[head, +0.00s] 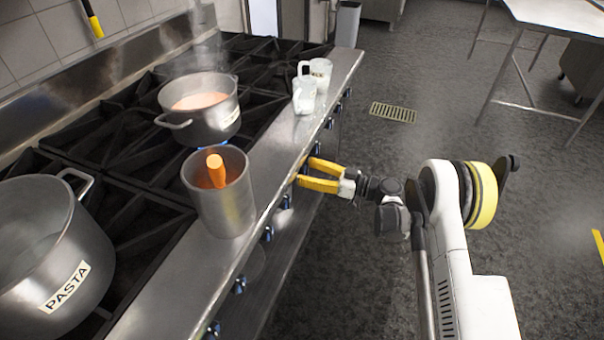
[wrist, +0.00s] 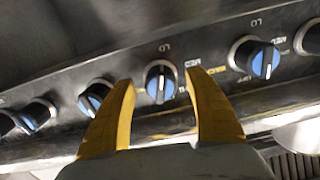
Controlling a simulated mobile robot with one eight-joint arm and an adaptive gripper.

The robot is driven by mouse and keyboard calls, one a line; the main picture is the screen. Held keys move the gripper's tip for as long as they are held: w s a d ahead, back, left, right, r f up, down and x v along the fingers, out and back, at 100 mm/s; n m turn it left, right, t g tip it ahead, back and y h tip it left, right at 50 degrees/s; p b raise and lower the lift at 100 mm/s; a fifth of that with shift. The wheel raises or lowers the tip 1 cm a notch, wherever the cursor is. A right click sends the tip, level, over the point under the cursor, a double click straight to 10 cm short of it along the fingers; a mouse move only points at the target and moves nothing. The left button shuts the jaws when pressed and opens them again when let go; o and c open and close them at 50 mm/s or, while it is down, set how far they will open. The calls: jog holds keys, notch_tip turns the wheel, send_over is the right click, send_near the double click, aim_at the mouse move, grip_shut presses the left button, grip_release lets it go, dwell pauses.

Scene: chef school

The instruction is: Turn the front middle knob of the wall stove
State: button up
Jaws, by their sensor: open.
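The wall stove (head: 330,75) runs along the left of the head view, with a row of blue-and-metal knobs on its front panel. In the wrist view one knob (wrist: 160,82) sits between my two yellow fingertips, its white pointer line near upright. My gripper (head: 304,172) is open at the stove front, and also shows in the wrist view (wrist: 160,78). The fingers stand on either side of that knob with gaps to it. I cannot tell how deep they reach. In the head view this knob is largely hidden by the fingers.
Neighbouring knobs flank it in the wrist view, one to the right (wrist: 265,62) and one to the left (wrist: 95,97). A pasta pot (head: 95,255), a metal container (head: 228,205), a steaming pot (head: 215,118) and white mugs (head: 304,98) stand on the stove. The floor (head: 400,75) behind my arm is clear.

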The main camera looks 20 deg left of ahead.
jog(key=shift+a, duration=0.9)
jog(key=c, duration=1.2)
